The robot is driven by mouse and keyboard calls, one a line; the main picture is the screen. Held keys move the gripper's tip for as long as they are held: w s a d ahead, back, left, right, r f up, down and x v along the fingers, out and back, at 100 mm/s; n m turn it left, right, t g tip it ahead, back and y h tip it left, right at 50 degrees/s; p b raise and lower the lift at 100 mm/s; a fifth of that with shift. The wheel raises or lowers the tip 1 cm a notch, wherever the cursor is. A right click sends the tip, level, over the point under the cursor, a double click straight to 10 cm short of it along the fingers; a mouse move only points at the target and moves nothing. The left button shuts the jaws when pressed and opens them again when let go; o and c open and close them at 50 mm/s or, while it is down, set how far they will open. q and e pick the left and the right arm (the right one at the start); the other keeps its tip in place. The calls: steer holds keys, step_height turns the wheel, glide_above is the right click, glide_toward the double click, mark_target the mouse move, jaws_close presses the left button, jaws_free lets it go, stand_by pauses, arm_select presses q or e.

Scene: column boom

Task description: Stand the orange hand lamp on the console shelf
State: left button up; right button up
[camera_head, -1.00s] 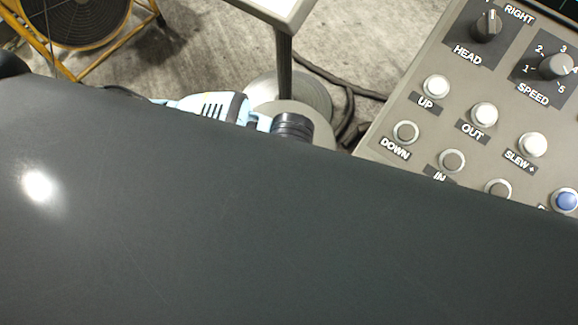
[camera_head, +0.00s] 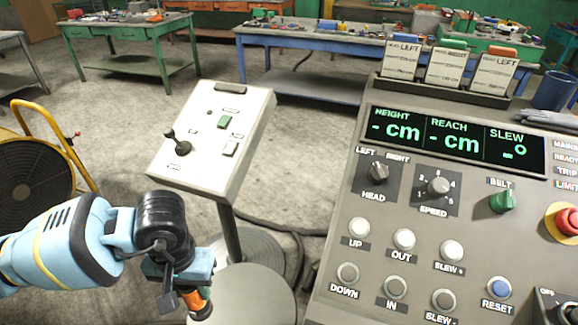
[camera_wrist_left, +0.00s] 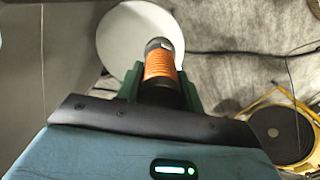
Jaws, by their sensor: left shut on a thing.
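The orange hand lamp (camera_head: 203,309) shows only in part at the bottom of the head view, below my left wrist. In the left wrist view the lamp (camera_wrist_left: 160,66) is an orange cylinder with a black end, held between green fingers. My left gripper (camera_wrist_left: 160,92) is shut on it. In the head view my left gripper (camera_head: 187,290) is left of the console and in front of the pedestal. The grey console (camera_head: 330,270) fills the right side. A top ledge at its far right holds a blue cup (camera_head: 554,91) and grey gloves (camera_head: 550,119); I cannot tell if this is the shelf.
A pedestal panel (camera_head: 200,145) with a joystick stands between my left arm and the console. Labelled cards (camera_head: 445,68) stand in a dark rack at the console's back. A fan (camera_head: 35,170) in a yellow frame is at left.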

arm_select(q)
step_height(320, 180, up, 6)
steer(key=a, duration=0.3)
steer(key=shift+n+p, duration=0.3)
steer(key=d, duration=1.4)
steer(key=shift+d, duration=0.3)
